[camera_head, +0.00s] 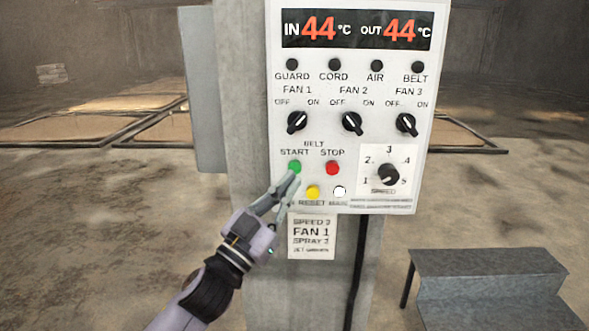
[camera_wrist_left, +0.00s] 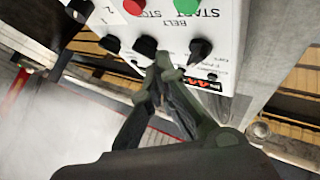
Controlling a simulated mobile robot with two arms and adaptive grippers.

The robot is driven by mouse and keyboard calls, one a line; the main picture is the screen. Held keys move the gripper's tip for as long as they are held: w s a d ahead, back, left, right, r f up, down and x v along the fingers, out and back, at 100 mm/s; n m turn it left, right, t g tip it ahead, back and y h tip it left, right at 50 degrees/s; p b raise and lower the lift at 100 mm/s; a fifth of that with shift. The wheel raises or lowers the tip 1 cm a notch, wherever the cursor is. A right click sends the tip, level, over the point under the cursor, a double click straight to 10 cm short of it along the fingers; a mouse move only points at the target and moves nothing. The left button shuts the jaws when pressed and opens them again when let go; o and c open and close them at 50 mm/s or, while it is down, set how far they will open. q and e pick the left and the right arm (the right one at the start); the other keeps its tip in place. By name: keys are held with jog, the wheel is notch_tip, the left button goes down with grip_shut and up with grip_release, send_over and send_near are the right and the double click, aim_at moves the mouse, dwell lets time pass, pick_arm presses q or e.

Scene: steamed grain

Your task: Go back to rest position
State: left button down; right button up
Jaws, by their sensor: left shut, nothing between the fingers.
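My left gripper (camera_head: 292,180) is shut and empty. Its fingertips are close below the green START button (camera_head: 294,167) on the white control panel (camera_head: 435,100); I cannot tell whether they touch it. My right gripper is in neither view.
The panel is mounted on a concrete pillar (camera_head: 247,120). A sign (camera_head: 312,236) and a black cable hang below it. A grey step (camera_head: 480,275) stands at the lower right. Open floor (camera_head: 90,220) lies to the left.

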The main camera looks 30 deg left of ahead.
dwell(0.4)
pick_arm(q)
jog(key=w+a+f+n+g+y+b, duration=0.1)
jog(key=w+a+f+n+g+y, duration=0.15)
jog(key=f, duration=1.05)
jog(key=w+a+f+n+g+y+b, duration=0.1)
jog(key=w+a+f+g+y, duration=0.2)
jog(key=f, duration=1)
jog(key=s+f+g+h, duration=0.1)
jog(key=s+f+g, duration=0.2)
jog(key=f, duration=1.3)
jog(key=s+f+g, duration=0.3)
jog(key=f, duration=1.2)
jog(key=s+d+f+m+g+h+b, duration=0.1)
jog(key=s+d+f+g, duration=0.3)
jog(key=s+f, duration=0.9)
jog(key=s+d+f+g+h+b, duration=0.15)
jog(key=s+d+f+g, duration=0.3)
jog(key=s+f, duration=0.9)
jog(key=s+d+f+g, duration=0.1)
jog(key=s+d+f, duration=0.1)
jog(key=s, duration=0.5)
jog(key=s+d+f+m+g, duration=0.1)
jog(key=s+d+f, duration=0.2)
jog(key=s, duration=0.5)
jog(key=shift+d+f+b, duration=0.2)
jog(key=shift+f+b, duration=0.05)
jog(key=shift+b, duration=0.15)
